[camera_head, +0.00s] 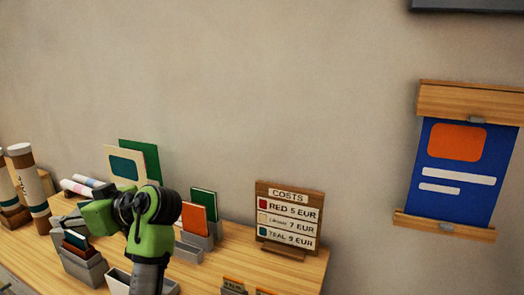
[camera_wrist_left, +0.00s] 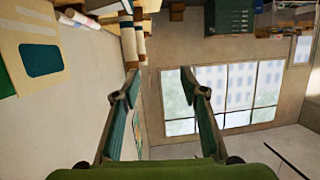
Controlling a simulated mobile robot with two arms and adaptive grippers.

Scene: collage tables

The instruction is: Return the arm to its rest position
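My left gripper (camera_head: 70,216) is raised above the left part of the wooden table, its green body turned toward the left of the head view. In the left wrist view its two fingers (camera_wrist_left: 154,88) stand wide apart with nothing between them. The wall and a window show past them. My left arm comes up from the bottom of the head view and hides some of the tabletop. My right gripper is in neither view.
On the table (camera_head: 220,272) stand a costs sign (camera_head: 287,215), a grey holder with orange and green cards (camera_head: 196,220), another grey card holder (camera_head: 83,267) and tall tubes (camera_head: 28,185). A blue poster (camera_head: 455,170) hangs at right. The air above the table's right part is clear.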

